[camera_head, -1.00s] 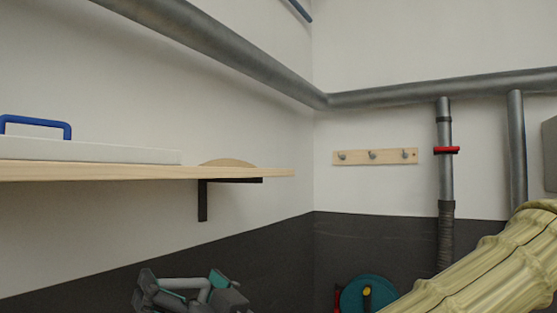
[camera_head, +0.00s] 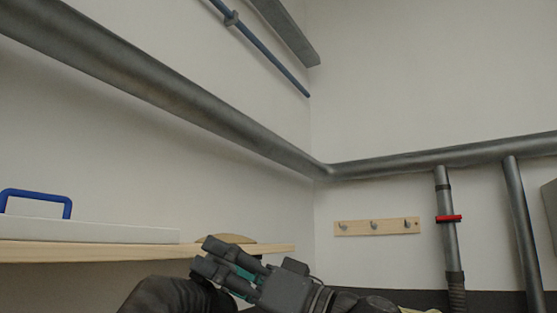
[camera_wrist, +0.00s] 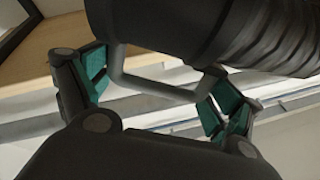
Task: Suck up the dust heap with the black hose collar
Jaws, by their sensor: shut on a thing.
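The dust heap (camera_head: 226,238) is a low tan mound on the wooden shelf (camera_head: 120,252), near its right end in the head view. My gripper (camera_head: 213,257) is in front of the shelf, just below the heap in the picture, partly covering the shelf edge. The black hose collar (camera_head: 170,296) shows at the lower left of my gripper. In the wrist view, the ribbed black collar (camera_wrist: 205,30) fills the top, and its grey loop handle (camera_wrist: 160,88) is between my teal-padded fingers. The collar's mouth and the heap are not clear in the wrist view.
A pale slab (camera_head: 90,231) with a blue handle (camera_head: 38,193) lies on the shelf, left of the heap. A grey pipe (camera_head: 200,125) crosses the walls above. A hook rack (camera_head: 376,226) and a pipe with a red lever (camera_head: 448,218) are at right.

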